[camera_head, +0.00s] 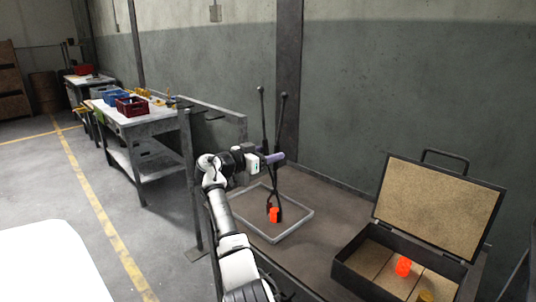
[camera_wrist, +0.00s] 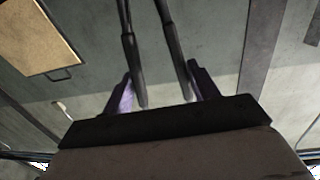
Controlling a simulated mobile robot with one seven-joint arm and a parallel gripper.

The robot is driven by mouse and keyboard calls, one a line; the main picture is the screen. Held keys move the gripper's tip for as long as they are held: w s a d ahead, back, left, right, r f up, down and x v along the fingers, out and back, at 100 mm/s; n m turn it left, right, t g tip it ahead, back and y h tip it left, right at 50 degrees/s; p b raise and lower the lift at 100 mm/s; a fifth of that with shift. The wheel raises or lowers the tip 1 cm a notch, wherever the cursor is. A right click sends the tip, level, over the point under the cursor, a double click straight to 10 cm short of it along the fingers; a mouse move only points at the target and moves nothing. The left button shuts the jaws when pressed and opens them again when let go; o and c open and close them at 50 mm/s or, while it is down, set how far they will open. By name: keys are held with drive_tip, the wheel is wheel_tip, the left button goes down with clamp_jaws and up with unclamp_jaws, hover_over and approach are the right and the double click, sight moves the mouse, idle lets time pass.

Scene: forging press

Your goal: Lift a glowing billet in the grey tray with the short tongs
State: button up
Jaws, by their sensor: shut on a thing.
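My gripper (camera_head: 270,158) is shut on the handles of the short tongs (camera_head: 264,115), which are dark and stand nearly upright, handle ends up. In the wrist view, both tong handles (camera_wrist: 174,50) run between my fingers. The tong jaws hang down over the grey tray (camera_head: 301,224), a shallow frame on the bench. A glowing orange billet (camera_head: 274,215) stands at the tong jaws, inside the tray's outline. The jaw tips seem to be on either side of it. I cannot tell whether they touch it or whether it rests on the tray floor.
An open dark case (camera_head: 350,272) with a tan-lined lid (camera_head: 438,210) stands at the right. A wall lies close behind the bench. A workbench (camera_head: 150,122) with bins stands at the left behind a metal rail.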

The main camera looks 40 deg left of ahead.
drive_tip(key=shift+r, duration=0.2)
idle(0.4)
wheel_tip(320, 180, up, 8)
drive_tip(key=p, duration=0.3)
drive_tip(key=shift+r+p, duration=0.2)
drive_tip(key=shift+p, duration=0.15)
idle(0.9)
drive_tip(key=shift+o, duration=0.6)
clamp_jaws()
drive_tip(key=shift+r+p, duration=1.2)
drive_tip(key=shift+r, duration=0.8)
